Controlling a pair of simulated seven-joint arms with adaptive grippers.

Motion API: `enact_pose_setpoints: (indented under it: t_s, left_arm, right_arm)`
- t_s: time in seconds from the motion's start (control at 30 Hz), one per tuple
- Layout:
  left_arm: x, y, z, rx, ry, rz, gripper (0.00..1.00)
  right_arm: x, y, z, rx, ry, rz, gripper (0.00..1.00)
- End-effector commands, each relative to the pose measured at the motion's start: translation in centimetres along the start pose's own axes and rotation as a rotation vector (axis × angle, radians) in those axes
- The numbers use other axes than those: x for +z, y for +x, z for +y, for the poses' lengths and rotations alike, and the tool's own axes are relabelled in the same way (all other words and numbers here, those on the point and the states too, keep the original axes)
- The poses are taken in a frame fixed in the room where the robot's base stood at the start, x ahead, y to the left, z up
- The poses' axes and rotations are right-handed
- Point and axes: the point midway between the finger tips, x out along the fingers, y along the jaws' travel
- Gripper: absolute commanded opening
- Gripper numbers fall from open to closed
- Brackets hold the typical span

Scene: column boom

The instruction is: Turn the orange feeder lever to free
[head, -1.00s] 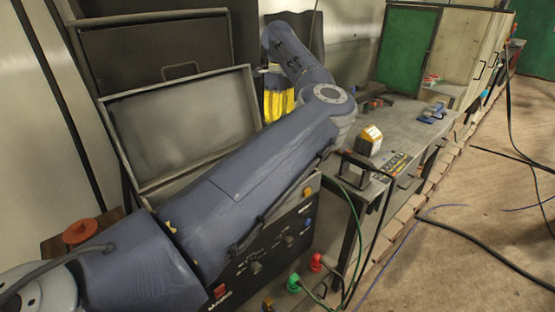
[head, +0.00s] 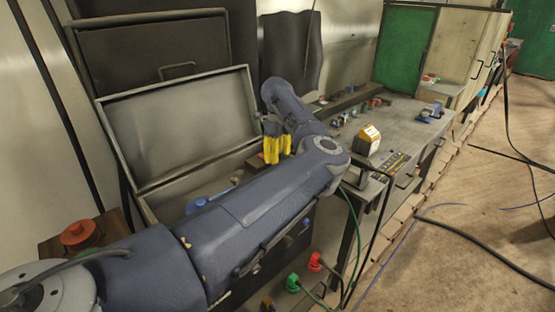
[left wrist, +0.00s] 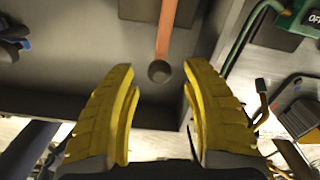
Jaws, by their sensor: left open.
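In the left wrist view an orange lever (left wrist: 164,36) hangs down from the top edge and ends in a dark round knob (left wrist: 159,72). My left gripper (left wrist: 160,66) has its two yellow fingers spread, one on each side of the knob in the picture. Neither finger is seen touching it, and I cannot tell the depth gap. In the head view my left gripper (head: 276,148) points down beyond my blue arm, near the open case; I cannot make out the lever there. My right gripper is not in view.
A green part marked OFF (left wrist: 303,17) sits at upper right in the wrist view. In the head view an open dark case (head: 185,125) stands behind my arm. A workbench (head: 400,128) with a yellow-and-white box (head: 367,140) is to the right. Cables lie on the floor.

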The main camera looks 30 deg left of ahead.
Motion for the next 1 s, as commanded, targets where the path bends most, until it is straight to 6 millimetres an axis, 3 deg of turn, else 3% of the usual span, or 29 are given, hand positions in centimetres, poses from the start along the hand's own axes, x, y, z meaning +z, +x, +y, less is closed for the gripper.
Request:
enact_pose_setpoints:
  t_s: [0.2,0.6,1.0]
  left_arm:
    - [0.0,1.4,0.0,0.0,0.0,0.001,0.48]
    - [0.0,1.7,0.0,0.0,0.0,0.0,0.5]
    - [0.0,1.7,0.0,0.0,0.0,0.0,0.04]
  right_arm:
    - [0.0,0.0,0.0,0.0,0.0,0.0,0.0]
    - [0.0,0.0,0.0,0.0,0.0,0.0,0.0]
    - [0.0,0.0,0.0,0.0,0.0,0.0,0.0]
